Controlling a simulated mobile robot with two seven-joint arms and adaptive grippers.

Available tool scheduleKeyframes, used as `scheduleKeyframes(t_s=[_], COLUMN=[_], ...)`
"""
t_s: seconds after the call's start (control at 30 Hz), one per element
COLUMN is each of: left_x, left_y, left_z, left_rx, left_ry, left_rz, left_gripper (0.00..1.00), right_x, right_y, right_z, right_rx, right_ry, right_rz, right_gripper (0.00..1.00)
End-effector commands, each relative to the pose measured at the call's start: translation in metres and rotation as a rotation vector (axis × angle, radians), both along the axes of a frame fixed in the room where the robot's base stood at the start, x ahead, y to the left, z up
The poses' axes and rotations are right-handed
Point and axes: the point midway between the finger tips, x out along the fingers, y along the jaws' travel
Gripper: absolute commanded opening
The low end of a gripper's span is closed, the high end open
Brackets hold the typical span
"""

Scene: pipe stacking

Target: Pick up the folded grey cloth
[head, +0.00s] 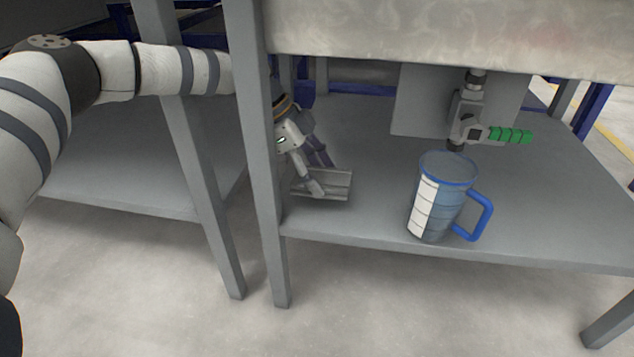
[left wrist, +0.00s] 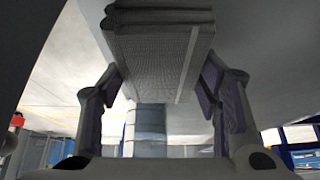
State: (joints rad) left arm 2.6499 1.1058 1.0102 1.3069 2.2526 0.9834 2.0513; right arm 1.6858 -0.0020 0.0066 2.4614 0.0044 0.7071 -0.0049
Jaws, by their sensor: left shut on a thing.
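The folded grey cloth (head: 338,185) is near the left end of the lower shelf in the head view, just right of a table leg. My left gripper (head: 322,178) reaches in behind that leg and is shut on the cloth. In the left wrist view the ribbed grey cloth (left wrist: 155,55) lies between the two fingers of the left gripper (left wrist: 160,82). Whether the cloth touches the shelf is hard to tell. My right gripper is in neither view.
A blue-rimmed pitcher (head: 440,200) with a blue handle stands on the lower shelf (head: 370,225), right of the cloth. A grey valve (head: 466,118) with a green handle is behind it. Table legs (head: 262,180) and the tabletop (head: 450,38) bound the space around my left arm.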

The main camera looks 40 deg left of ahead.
Motion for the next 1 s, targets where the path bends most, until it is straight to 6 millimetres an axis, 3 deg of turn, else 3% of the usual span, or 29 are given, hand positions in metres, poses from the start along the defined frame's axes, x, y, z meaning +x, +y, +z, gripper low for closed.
scheduleKeyframes(t_s=[0.6, 0.77, 1.0], left_x=[-0.084, -0.093, -0.094], left_y=[0.137, 0.151, 0.154], left_z=[-0.001, -0.001, -0.001], left_rx=[0.001, 0.0, 0.0], left_ry=[0.0, 0.0, 0.0], left_rz=[0.004, 0.001, -0.001], left_gripper=[0.3, 0.3, 0.3], right_x=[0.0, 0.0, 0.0], right_y=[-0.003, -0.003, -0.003], right_z=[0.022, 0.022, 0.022], right_rx=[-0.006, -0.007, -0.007], right_ry=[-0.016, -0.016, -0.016], right_rz=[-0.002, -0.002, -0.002], right_gripper=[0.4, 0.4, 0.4])
